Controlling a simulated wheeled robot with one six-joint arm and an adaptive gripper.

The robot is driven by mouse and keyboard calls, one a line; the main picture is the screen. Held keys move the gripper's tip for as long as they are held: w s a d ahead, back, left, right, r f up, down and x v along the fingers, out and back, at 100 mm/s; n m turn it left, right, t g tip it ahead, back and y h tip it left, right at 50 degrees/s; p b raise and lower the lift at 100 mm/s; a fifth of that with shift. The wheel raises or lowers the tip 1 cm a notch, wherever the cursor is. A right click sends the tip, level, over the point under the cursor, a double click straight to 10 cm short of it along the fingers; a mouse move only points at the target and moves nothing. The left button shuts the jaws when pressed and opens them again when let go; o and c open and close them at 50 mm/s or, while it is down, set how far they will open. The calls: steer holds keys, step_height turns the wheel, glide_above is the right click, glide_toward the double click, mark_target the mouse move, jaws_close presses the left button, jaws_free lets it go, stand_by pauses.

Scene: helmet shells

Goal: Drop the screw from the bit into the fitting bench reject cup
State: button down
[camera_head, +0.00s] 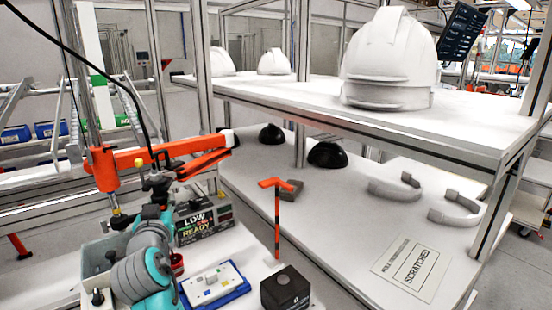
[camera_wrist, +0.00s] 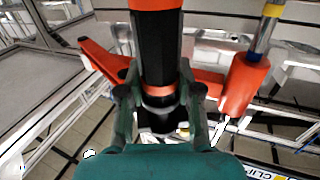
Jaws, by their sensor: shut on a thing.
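My gripper (camera_head: 155,190) is over the near bench at the left in the head view. In the wrist view my gripper (camera_wrist: 160,98) is shut around a black and orange cylindrical driver (camera_wrist: 162,50). The driver hangs at an orange jointed arm (camera_head: 150,158), which also crosses the wrist view (camera_wrist: 207,80). The bit and any screw on it are hidden in both views. A small red cup-like thing (camera_head: 177,262) on the bench shows partly behind my arm; I cannot tell for certain that it is the reject cup.
A blue tray with a white part (camera_head: 213,285), a black box (camera_head: 285,288), a grey bin (camera_head: 92,257) and a display box (camera_head: 205,222) crowd the bench. An orange-topped post (camera_head: 277,225) stands at its right. A shelf with white helmet shells (camera_head: 390,60) is behind.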

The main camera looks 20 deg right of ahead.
mark_target(157, 188)
steer(key=shift+f, duration=0.65)
stand_by(1.0)
steer(key=shift+r, duration=3.05)
